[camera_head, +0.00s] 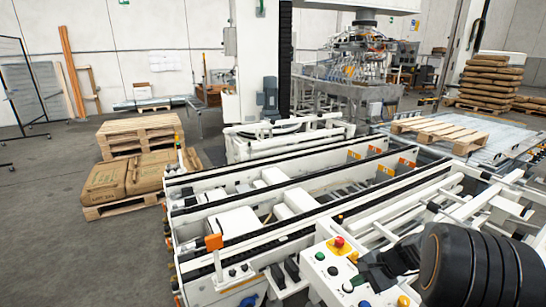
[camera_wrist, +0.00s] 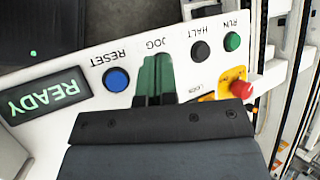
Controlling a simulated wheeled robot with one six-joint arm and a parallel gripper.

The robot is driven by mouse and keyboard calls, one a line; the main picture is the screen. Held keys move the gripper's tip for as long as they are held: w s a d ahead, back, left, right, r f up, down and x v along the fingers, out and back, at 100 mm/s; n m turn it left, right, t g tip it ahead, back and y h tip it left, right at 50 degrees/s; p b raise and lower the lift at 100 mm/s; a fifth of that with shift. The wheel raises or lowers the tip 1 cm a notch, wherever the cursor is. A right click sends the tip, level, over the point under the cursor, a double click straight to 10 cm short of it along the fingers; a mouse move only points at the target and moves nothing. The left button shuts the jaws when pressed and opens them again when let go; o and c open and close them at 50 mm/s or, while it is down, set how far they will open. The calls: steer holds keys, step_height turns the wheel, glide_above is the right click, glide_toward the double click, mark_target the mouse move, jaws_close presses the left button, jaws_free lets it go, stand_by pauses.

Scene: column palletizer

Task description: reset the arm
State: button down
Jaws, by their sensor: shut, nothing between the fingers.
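My gripper (camera_wrist: 156,62) is in the wrist view, its two dark green fingers shut together with nothing between them. They point at the white control panel (camera_wrist: 120,50), over the place below the printed word JOG, and hide what is there. I cannot tell whether the fingertips touch the panel. In the head view my gripper (camera_head: 364,277) is a dark shape over the panel (camera_head: 318,284) at the bottom right. The panel's lettering is upside down in the wrist view. A blue RESET button (camera_wrist: 116,79) is left of the fingers. A lit display (camera_wrist: 45,96) reads READY in green.
Right of the fingers are a black HALT button (camera_wrist: 200,50), a green RUN button (camera_wrist: 232,41) and a raised red mushroom button (camera_wrist: 241,89). White conveyor rails (camera_head: 290,200) run behind the panel. A pallet with brown sacks (camera_head: 125,178) stands left, on open floor.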

steer(key=s+a+r+n+h+p, duration=0.3)
steer(key=s+a+r+n+p, duration=0.1)
steer(key=r, duration=0.5)
steer(key=s+a+r+n+t+h+p, duration=0.1)
steer(key=s+a+r+n+h+p, duration=0.3)
steer(key=s+a+r+n, duration=0.2)
steer(key=s+r+n, duration=0.2)
steer(key=s+r, duration=0.1)
steer(key=shift+a+r+n, duration=0.2)
steer(key=shift+r+n, duration=0.05)
steer(key=shift+n, duration=0.15)
stand_by(0.6)
